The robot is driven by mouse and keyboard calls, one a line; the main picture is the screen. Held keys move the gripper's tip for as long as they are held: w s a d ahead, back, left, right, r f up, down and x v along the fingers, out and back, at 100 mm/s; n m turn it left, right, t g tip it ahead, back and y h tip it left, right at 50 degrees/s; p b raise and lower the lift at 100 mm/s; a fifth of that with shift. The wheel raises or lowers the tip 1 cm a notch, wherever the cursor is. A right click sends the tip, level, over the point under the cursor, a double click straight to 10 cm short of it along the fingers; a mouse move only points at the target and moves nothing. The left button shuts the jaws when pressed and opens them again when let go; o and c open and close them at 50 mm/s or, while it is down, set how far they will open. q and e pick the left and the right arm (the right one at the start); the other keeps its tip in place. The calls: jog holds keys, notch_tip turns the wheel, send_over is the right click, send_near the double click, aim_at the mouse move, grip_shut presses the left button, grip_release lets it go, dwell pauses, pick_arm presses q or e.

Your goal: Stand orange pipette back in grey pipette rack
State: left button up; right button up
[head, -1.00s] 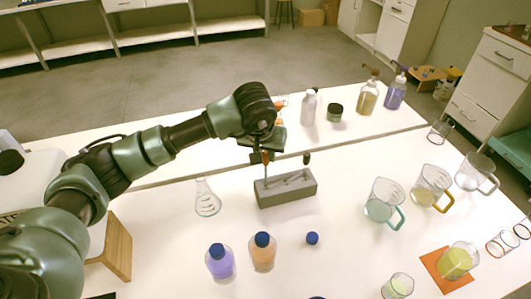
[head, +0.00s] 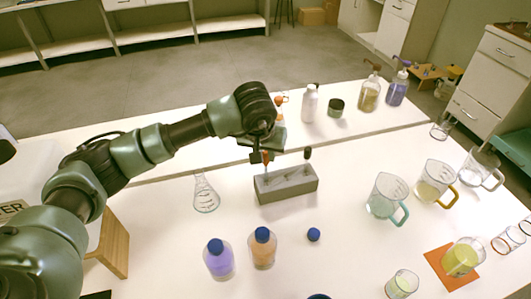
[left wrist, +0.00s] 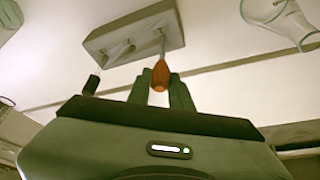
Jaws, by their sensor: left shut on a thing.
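The grey pipette rack (head: 290,191) stands on the white table in the middle of the head view. The orange pipette (head: 267,160) is upright over its left end. My left gripper (head: 261,156) is shut on the pipette's orange bulb. In the left wrist view, the orange bulb (left wrist: 160,76) sits between my fingers (left wrist: 161,92), and its thin stem reaches the grey rack (left wrist: 120,38) at one end hole. How deep the tip sits is hidden. A black-topped pipette (head: 307,154) stands at the rack's other end. My right gripper is out of view.
A conical flask (head: 205,197) stands left of the rack. Purple (head: 219,262) and orange (head: 262,252) bottles and a blue cap (head: 313,234) are in front. Beakers with handles (head: 385,199) stand to the right. White bottle (head: 309,104) and dark jar (head: 336,108) are behind.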

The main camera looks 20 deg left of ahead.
pick_arm(q)
jog(key=shift+f, duration=0.2)
jog(key=shift+f+b, duration=0.85)
jog(key=shift+b, duration=0.2)
jog(key=o, duration=0.8)
jog(key=shift+p+v, duration=1.25)
jog(key=shift+v, duration=1.3)
